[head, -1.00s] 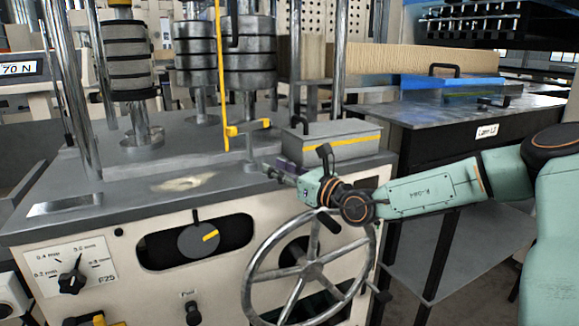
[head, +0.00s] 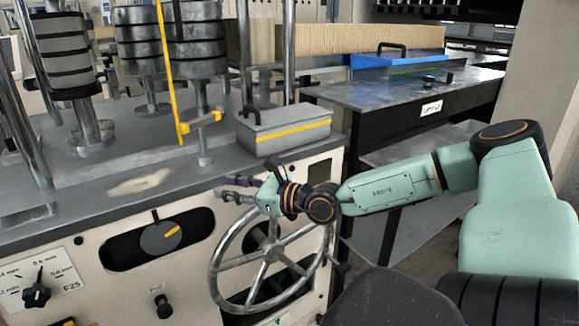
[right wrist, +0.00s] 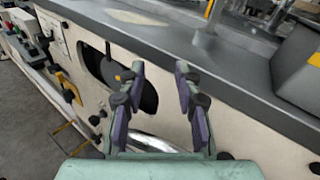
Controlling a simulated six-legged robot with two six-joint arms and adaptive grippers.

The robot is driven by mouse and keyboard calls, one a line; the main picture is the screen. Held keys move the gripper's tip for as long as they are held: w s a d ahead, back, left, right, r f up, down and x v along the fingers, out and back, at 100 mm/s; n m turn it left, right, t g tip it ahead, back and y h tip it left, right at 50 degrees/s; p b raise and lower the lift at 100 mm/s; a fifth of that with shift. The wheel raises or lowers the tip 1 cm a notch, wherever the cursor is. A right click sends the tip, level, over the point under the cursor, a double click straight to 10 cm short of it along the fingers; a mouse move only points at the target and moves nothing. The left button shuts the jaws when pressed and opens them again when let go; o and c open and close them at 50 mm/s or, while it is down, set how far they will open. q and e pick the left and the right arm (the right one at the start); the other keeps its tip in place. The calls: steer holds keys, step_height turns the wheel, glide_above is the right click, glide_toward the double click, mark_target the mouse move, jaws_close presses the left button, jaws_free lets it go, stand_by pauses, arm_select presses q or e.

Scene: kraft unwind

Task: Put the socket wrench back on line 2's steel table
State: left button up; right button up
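The steel table (head: 370,92) with a white label stands at the back right in the head view. A small dark object (head: 436,80) lies on it; it is too small to tell whether it is the socket wrench. I cannot make out the wrench elsewhere. My right gripper (head: 230,188) is in front of the machine's cream front panel, above the handwheel and below the bench edge. In the right wrist view (right wrist: 157,100) its purple-padded fingers stand apart with nothing between them. My left gripper is not in view.
A handwheel (head: 222,262) sticks out of the front panel under my right gripper. A grey box (head: 262,135) with a yellow stripe sits on the machine's bench. A blue block (head: 370,72) with a black handle is on the steel table. Its near right top looks clear.

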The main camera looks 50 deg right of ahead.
steer(key=s+a+f+n+g, duration=0.5)
steer(key=s+a+f+g, duration=0.1)
steer(key=f, duration=0.2)
steer(key=s+a+f+n+g, duration=0.5)
steer(key=s+f+n, duration=0.1)
steer(key=f, duration=0.2)
steer(key=s+f+n+g+h, duration=0.3)
steer(key=s+f+n, duration=0.2)
steer(key=s, duration=0.3)
steer(key=s+f+n+g+h, duration=0.2)
steer(key=s+f+n, duration=0.3)
steer(key=s, duration=0.3)
steer(key=s+a+f+n, duration=0.2)
steer(key=s+a+n, duration=0.3)
steer(key=s+n, duration=0.2)
steer(key=shift+s+f+n+h, duration=0.3)
steer(key=shift+s+f+n, duration=0.1)
steer(key=shift+n, duration=0.5)
steer(key=shift+s, duration=0.1)
